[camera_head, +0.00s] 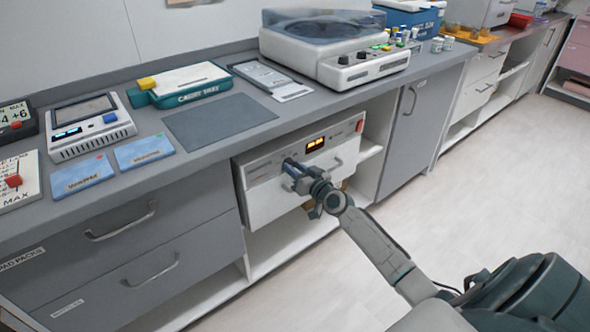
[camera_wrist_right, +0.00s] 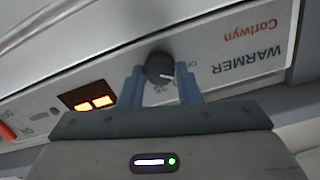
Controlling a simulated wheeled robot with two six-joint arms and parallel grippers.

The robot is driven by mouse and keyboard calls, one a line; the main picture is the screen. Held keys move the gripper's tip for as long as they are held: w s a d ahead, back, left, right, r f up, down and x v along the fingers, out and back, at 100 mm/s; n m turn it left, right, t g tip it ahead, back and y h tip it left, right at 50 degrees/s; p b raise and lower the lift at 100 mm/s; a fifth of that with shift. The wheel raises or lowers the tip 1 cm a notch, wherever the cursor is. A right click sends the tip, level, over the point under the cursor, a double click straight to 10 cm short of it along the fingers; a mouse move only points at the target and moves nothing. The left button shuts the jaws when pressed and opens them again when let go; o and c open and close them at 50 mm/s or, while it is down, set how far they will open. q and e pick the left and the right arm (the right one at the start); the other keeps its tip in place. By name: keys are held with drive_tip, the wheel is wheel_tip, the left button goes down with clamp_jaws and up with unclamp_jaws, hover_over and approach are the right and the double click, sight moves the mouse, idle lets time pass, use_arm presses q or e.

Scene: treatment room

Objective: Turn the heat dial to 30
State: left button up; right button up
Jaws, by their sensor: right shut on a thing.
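The heat dial (camera_wrist_right: 160,68) is a small black round knob with a white pointer line on the warmer's front panel. The warmer (camera_head: 262,172) is a white unit built into the cabinet under the counter, with a lit orange display (camera_head: 315,144). The display also shows in the right wrist view (camera_wrist_right: 94,103), upside down and too blurred to read. My right gripper (camera_wrist_right: 162,78) is shut on the dial, one blue finger on each side of it. In the head view my right gripper (camera_head: 290,168) reaches the panel and hides the dial. My left gripper is not in view.
A red switch (camera_wrist_right: 6,131) sits near the panel's end, beyond the display. The counter (camera_head: 150,172) overhangs the warmer and holds several devices. The floor (camera_head: 480,190) to the right is clear.

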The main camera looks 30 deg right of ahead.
drive_tip(key=shift+m, duration=1.9)
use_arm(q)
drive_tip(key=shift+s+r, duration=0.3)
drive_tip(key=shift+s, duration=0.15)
use_arm(e)
drive_tip(key=shift+m, duration=0.9)
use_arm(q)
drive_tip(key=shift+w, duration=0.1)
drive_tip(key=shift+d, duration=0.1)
use_arm(e)
drive_tip(key=o, duration=1)
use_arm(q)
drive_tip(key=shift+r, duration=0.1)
use_arm(e)
drive_tip(key=shift+s, duration=0.15)
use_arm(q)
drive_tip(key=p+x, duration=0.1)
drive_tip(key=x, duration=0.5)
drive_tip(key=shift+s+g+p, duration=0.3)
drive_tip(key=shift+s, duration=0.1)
use_arm(e)
drive_tip(key=s, duration=0.7)
drive_tip(key=s+d, duration=0.1)
drive_tip(key=s, duration=0.2)
drive_tip(key=shift+s, duration=0.3)
